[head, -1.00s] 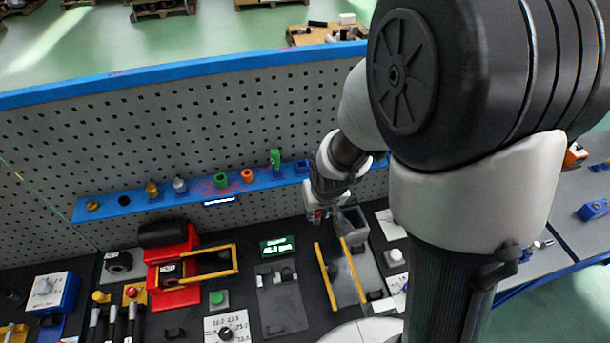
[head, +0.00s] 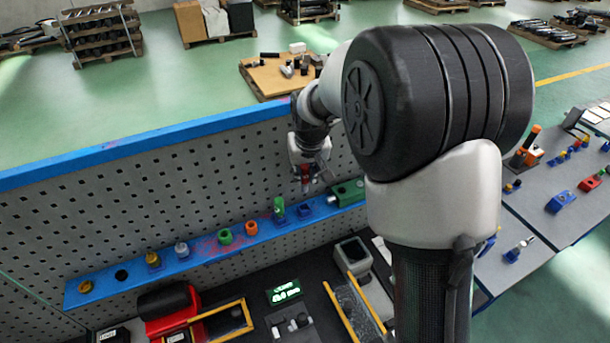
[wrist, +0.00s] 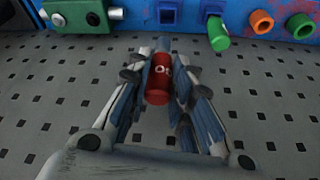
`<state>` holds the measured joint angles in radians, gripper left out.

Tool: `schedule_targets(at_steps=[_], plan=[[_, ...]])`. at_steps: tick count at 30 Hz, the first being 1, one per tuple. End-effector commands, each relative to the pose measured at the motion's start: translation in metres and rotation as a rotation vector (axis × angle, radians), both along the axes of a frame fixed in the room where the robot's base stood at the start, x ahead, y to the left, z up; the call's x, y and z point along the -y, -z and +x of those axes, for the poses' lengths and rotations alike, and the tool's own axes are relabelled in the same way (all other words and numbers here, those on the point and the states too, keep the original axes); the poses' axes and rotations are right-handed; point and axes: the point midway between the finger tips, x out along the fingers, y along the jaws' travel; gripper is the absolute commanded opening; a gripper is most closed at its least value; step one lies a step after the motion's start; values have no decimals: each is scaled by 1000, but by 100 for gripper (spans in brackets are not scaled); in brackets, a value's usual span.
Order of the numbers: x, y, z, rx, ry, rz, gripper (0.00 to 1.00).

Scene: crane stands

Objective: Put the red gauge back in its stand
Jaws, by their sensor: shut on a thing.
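The red gauge (wrist: 157,85) is between the fingers of my gripper (wrist: 168,78) in the wrist view, with a grey tip pointing towards the shelf. In the head view, a red bit of the gauge (head: 304,170) shows at my gripper (head: 305,183), which hangs in front of the pegboard above the blue shelf. An empty-looking blue square stand (head: 304,211) is on the shelf below my gripper. This stand also shows in the wrist view (wrist: 168,13), beyond the gauge's tip and apart from it.
A green gauge (head: 279,208) stands beside the blue stand, and a green block (head: 347,192) is on its other side. Orange (head: 251,227) and green (head: 225,236) rings sit farther left on the shelf (head: 205,257). A grey open box (head: 352,255) is on the bench below.

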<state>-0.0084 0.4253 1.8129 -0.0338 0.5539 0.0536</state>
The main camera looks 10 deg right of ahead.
Motion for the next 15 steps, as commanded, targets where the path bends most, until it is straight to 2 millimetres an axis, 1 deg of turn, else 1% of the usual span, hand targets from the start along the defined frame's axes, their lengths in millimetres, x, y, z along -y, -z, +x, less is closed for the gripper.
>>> schedule_targets(at_steps=[6, 11, 15], plan=[[0, 0, 0, 3, -1, 1, 0], [0, 10, 0, 1, -1, 1, 0], [0, 22, 0, 1, -1, 1, 0]])
